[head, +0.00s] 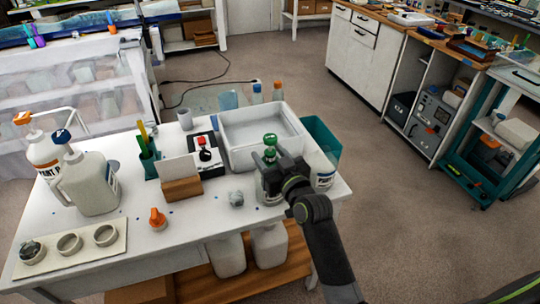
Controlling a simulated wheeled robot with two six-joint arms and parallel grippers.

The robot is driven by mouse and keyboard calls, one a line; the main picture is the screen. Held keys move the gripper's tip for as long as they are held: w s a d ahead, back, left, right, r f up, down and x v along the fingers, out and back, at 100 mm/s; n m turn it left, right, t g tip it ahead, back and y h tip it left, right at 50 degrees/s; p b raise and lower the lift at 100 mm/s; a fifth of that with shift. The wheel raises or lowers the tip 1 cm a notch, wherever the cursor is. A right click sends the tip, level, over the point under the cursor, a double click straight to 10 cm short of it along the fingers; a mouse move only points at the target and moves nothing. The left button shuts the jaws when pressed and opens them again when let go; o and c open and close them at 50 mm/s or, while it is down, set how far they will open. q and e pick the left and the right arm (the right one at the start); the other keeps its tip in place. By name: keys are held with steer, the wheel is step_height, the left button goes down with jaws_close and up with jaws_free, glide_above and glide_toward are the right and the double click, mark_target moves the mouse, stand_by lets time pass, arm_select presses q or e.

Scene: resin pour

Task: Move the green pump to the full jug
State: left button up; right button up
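The green pump (270,140) stands upright at the right side of the white table, its green head and collar showing. My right gripper (272,168) is right at the pump, with its arm coming up from the lower right. Its fingers are partly hidden, so I cannot tell whether they are closed on the pump. A pale container (268,197) shows below the gripper, mostly covered by it. A white jug with a blue pump (92,185) and a white jug with an orange pump (42,152) stand at the left. Fill levels cannot be read. My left gripper is out of view.
A white tray (236,153) and teal bin (322,134) lie behind the gripper; a labelled white container (325,178) stands right of it. An orange cap (157,218), wooden card holder (182,189) and board with cups (117,247) occupy the table. The front middle has free room.

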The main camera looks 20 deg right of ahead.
steer(key=shift+s+d+f, duration=0.1)
steer(key=shift+s, duration=0.4)
steer(key=s+d+b, duration=0.3)
steer(key=s+b, duration=0.1)
steer(key=s, duration=1.2)
step_height(320, 180, up, 5)
steer(key=p, duration=0.5)
